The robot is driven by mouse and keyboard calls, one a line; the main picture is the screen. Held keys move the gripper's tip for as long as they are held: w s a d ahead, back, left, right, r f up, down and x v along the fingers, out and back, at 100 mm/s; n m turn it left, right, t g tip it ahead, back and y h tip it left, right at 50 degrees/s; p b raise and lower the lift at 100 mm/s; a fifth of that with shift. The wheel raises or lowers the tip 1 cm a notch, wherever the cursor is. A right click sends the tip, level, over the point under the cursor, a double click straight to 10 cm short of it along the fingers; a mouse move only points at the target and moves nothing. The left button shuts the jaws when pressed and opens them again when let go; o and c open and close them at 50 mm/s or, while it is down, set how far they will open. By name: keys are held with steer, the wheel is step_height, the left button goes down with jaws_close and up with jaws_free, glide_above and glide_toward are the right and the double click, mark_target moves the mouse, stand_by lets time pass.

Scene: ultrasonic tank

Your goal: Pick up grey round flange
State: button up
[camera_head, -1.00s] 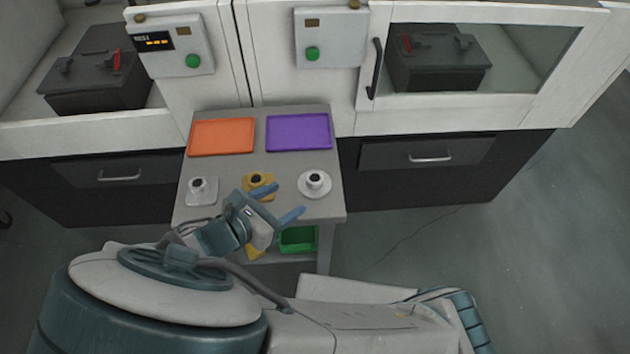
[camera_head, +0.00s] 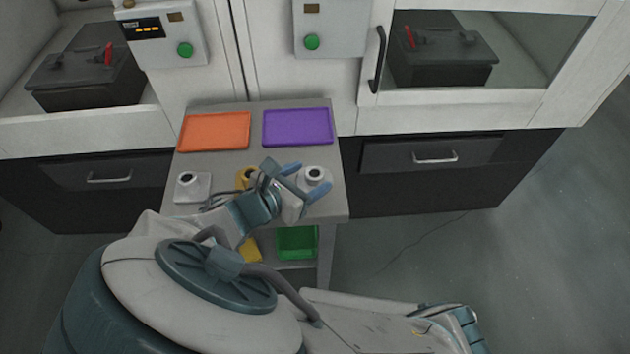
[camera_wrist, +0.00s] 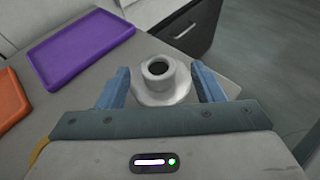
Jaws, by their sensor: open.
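The grey round flange (camera_head: 314,177) stands upright on the right side of the small grey table, a round base with a raised hollow neck. In the wrist view the flange (camera_wrist: 160,80) lies between the two blue fingers, which do not visibly touch it. My gripper (camera_head: 306,180) is open and empty, and its fingers partly cover the flange in the head view. In the wrist view my gripper (camera_wrist: 163,88) has one finger on each side of the flange's neck.
A grey square-based part (camera_head: 192,187) and a yellow part (camera_head: 246,177) stand to the left on the table (camera_head: 225,163). An orange tray (camera_head: 214,131) and a purple tray (camera_head: 297,127) lie behind. A green bin (camera_head: 296,242) is on the lower shelf.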

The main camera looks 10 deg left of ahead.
mark_target(317, 172)
steer(key=b+x, duration=0.3)
steer(key=shift+w+f+b, duration=0.2)
steer(key=shift+f+b, duration=0.05)
steer(key=shift+b, duration=0.1)
steer(key=shift+w+d+b, duration=0.4)
steer(key=shift+w+b, duration=0.15)
steer(key=shift+w, duration=0.05)
steer(key=c, duration=1.2)
